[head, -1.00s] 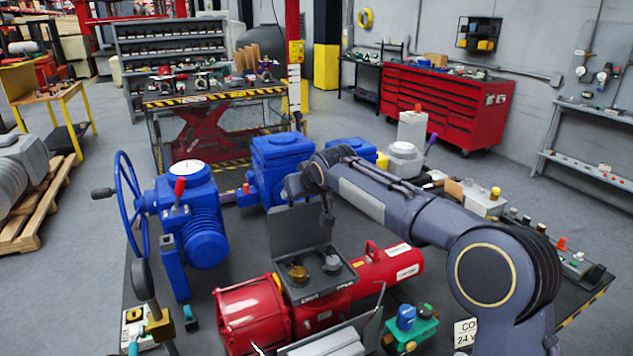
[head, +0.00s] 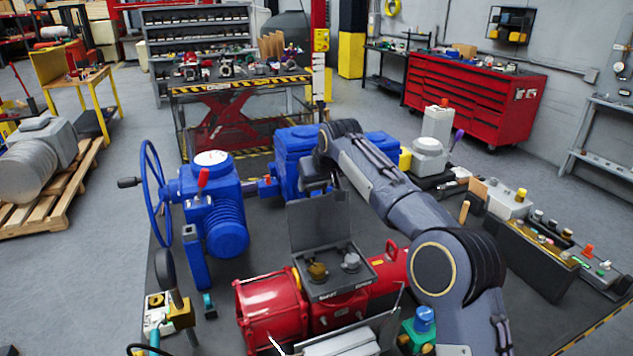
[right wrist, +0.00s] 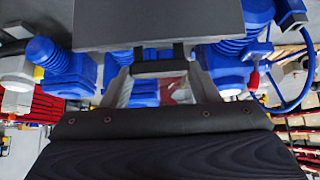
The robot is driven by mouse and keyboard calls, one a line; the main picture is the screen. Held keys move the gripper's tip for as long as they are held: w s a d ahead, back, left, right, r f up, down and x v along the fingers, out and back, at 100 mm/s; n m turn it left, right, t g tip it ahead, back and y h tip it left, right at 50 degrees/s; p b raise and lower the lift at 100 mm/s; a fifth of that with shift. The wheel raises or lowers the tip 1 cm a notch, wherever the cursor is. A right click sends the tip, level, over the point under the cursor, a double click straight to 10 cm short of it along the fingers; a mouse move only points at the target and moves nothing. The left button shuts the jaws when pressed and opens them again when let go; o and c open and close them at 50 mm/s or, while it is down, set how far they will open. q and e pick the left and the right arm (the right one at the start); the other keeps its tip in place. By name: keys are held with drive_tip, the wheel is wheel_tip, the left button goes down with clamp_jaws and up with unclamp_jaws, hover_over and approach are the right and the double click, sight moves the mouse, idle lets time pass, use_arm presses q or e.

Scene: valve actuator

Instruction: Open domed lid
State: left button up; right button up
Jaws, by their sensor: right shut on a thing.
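The red valve actuator (head: 268,302) lies on the dark table in the head view. Its grey box (head: 347,281) is open on top and shows a brass knob (head: 317,271) and a grey knob (head: 351,262). A flat grey lid (head: 318,222) stands raised at the box's back edge; I see no clear dome on it. The lid seems to be the grey panel at the top of the right wrist view (right wrist: 158,22). My right gripper (head: 322,187) is at the lid's top edge, shut on a dark bar (right wrist: 158,66) between its fingers. The fingertips are partly hidden. My left gripper is not in view.
A blue actuator with a handwheel (head: 222,220) stands left, and another blue one (head: 292,165) behind. A green-and-blue part (head: 421,330) is close on the right. A dark box of small fittings (head: 530,258) sits at the table's right.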

drive_tip(key=shift+r, duration=0.1)
drive_tip(key=o, duration=1.4)
drive_tip(key=shift+s, duration=0.1)
drive_tip(key=b+v, duration=0.1)
drive_tip(key=v, duration=0.6)
drive_tip(key=shift+s+r+b, duration=0.2)
drive_tip(key=shift+r+b, duration=0.05)
drive_tip(key=shift+b, duration=0.1)
